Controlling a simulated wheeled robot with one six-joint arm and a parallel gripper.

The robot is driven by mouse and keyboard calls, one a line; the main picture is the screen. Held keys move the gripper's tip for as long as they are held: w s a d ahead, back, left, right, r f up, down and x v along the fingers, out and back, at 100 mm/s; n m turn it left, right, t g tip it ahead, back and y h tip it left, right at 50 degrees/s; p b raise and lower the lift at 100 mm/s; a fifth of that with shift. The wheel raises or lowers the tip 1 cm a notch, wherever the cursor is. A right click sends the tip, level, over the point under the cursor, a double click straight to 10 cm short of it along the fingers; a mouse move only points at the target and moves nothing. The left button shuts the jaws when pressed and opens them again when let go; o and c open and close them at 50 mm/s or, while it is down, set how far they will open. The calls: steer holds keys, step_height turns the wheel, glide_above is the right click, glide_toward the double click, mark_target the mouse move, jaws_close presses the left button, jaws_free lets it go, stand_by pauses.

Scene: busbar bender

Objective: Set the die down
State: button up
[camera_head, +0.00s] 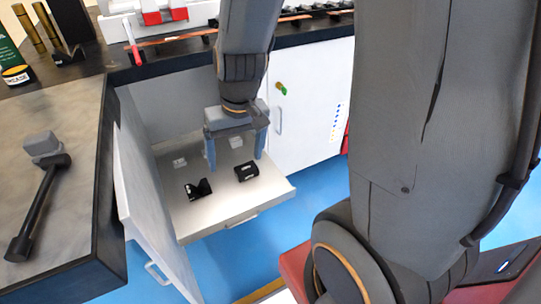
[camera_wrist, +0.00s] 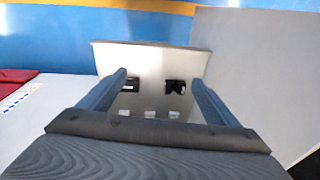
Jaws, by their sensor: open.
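My gripper (camera_head: 236,162) is open and empty, pointing down above the pulled-out drawer shelf (camera_head: 262,203). Two black dies lie on the shelf. The notched die (camera_head: 199,188) is at the left front, and the block-shaped die (camera_head: 246,172) is further right. In the wrist view my open fingers (camera_wrist: 158,78) frame both dies, with the notched die (camera_wrist: 176,86) on the right and the block-shaped die (camera_wrist: 130,86) on the left. Neither die is between closed fingers.
Pale small blocks or marks (camera_wrist: 150,114) lie deeper on the shelf. The open cabinet door (camera_head: 150,215) stands to the left. A dark-edged worktop (camera_head: 85,225) with a grey-headed tool (camera_head: 42,190) is further left. Blue floor (camera_head: 232,262) is in front.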

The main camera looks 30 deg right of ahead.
steer(key=s+d+r+g+h, duration=0.1)
steer(key=s+d+r, duration=0.3)
steer(key=s, duration=0.4)
steer(key=shift+d+m+g, duration=0.3)
steer(key=shift+d, duration=0.5)
steer(key=shift+s, duration=0.1)
steer(key=a+p, duration=0.1)
steer(key=a+r+n+p, duration=0.1)
steer(key=a, duration=0.1)
steer(key=shift+s+r+p, duration=0.1)
steer(key=shift+r+p, duration=0.1)
steer(key=shift+p, duration=0.1)
